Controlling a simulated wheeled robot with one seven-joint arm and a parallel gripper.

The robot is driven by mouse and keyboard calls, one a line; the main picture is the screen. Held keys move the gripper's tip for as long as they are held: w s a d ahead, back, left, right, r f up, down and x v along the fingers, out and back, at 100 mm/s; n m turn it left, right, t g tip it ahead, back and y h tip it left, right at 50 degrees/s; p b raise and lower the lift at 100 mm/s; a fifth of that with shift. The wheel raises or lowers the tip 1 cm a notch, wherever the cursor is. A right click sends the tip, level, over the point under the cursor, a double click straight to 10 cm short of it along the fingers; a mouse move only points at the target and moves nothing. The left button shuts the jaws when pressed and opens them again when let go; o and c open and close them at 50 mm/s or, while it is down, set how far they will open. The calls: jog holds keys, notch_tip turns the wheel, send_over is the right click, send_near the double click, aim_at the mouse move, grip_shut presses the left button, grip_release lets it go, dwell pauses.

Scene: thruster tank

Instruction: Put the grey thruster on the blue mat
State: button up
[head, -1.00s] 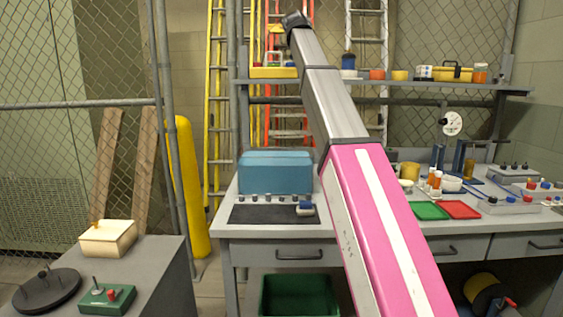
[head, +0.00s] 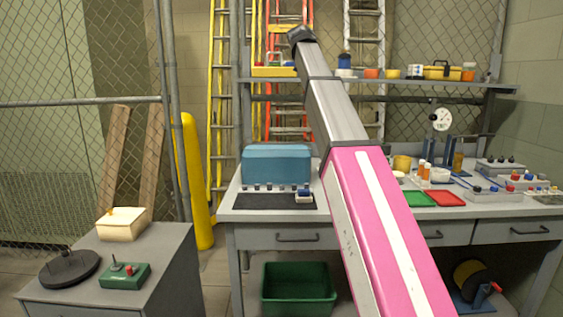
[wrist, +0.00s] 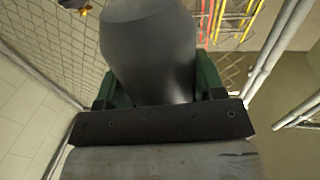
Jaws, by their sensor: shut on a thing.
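The grey thruster (wrist: 148,45) is a smooth dark-grey rounded body, large in the wrist view. My gripper (wrist: 158,82) has green fingers on either side of it and is shut on it. The head view shows my pink and grey arm rising past the bench, but not the gripper or the thruster. I see no blue mat for certain. A green mat (head: 418,199) and a red mat (head: 445,198) lie on the bench right of my arm, which hides the bench top just left of them.
The bench holds a blue box (head: 276,164), a black mat (head: 262,201) and several small parts. A grey cabinet (head: 165,262) stands at left with a cream box (head: 124,223). A green bin (head: 298,290) sits under the bench. Fence poles and ladders stand behind.

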jog(key=s+d+f+y, duration=0.1)
jog(key=s+d+f, duration=0.1)
jog(key=f, duration=1.1)
jog(key=s+d+f+n+y, duration=0.1)
jog(key=s+d+f, duration=0.2)
jog(key=f, duration=1.1)
jog(key=s+d+f+n+y, duration=0.1)
jog(key=s+d+f, duration=0.2)
jog(key=f, duration=1.1)
jog(key=shift+s+d+f, duration=0.15)
jog(key=shift+s+d, duration=0.05)
jog(key=shift+d, duration=0.75)
